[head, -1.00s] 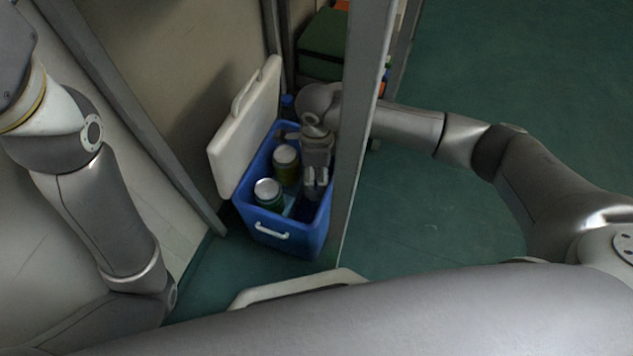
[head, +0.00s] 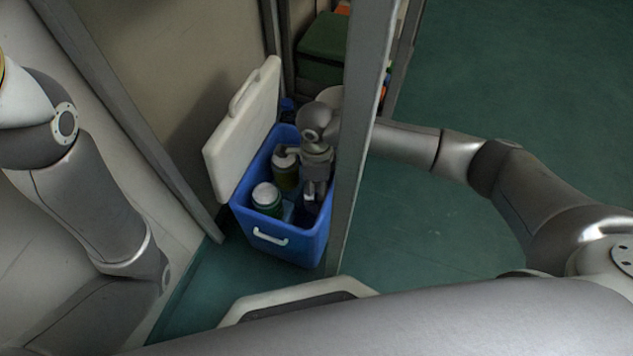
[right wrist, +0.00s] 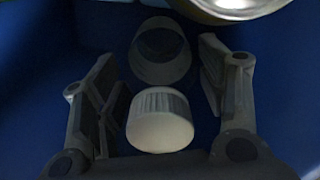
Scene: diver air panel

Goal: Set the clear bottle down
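My right gripper (head: 314,200) reaches down inside the blue cooler (head: 275,244), along its right side. In the right wrist view its two fingers (right wrist: 160,100) stand apart, one on each side of a ribbed white cap (right wrist: 160,122), with dark gaps between cap and fingers. The cap seems to belong to the clear bottle, whose see-through body is hard to make out against the dark blue. A dark round, ring-like shape (right wrist: 160,50) shows beyond the cap; I cannot tell whether it is part of the bottle. My left gripper is out of view.
The green floor (head: 500,90) at right is clear.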

